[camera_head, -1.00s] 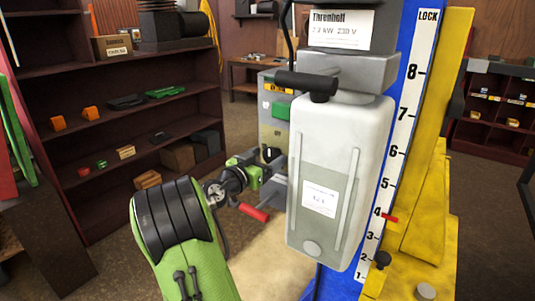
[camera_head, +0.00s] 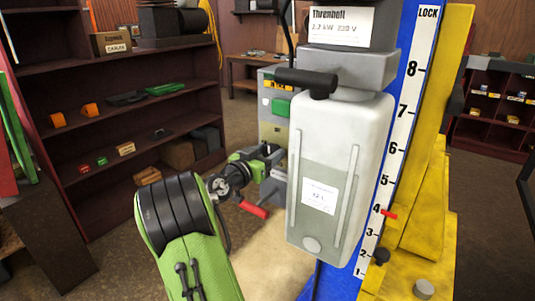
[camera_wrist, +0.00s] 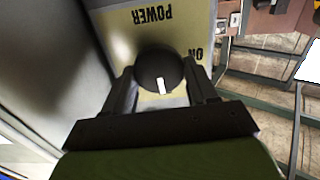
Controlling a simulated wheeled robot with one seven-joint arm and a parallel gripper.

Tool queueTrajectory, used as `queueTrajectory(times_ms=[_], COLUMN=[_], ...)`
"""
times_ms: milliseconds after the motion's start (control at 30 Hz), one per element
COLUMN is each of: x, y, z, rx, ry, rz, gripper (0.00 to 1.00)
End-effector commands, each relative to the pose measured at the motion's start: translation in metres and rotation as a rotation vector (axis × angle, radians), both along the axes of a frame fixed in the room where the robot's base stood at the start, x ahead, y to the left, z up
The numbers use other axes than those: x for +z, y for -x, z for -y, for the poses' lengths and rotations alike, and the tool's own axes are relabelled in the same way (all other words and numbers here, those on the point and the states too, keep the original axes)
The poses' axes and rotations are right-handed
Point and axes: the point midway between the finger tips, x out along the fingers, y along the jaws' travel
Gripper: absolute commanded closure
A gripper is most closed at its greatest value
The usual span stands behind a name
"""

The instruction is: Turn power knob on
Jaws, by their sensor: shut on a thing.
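The power knob (camera_wrist: 157,68) is round and black with a white pointer mark. It sits on a beige panel face (camera_wrist: 125,25) labelled POWER and ON, both upside down in the wrist view. The white mark points toward the bottom of that view, not at ON. My gripper (camera_wrist: 160,80) has one finger on each side of the knob and is shut on it. In the head view my gripper (camera_head: 276,158) is at the grey control box (camera_head: 268,78) with a green button (camera_head: 281,107), and the knob is hidden there.
The large grey power unit (camera_head: 340,140) stands just right of my gripper. A red-handled lever (camera_head: 253,209) is below my gripper. The blue and yellow lift column (camera_head: 435,190) with its scale is at right. Dark shelves (camera_head: 130,105) stand at left.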

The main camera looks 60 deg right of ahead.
Motion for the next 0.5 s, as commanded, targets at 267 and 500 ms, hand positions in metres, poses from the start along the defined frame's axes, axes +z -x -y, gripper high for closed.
queueTrajectory(times_ms=[267,500], x=[0.0001,0.0001], y=[-0.0013,-0.0027], z=[-0.0003,-0.0002], rx=[0.001,0.001], ry=[-0.025,-0.059], rz=[-0.154,-0.372], gripper=[0.73,0.73])
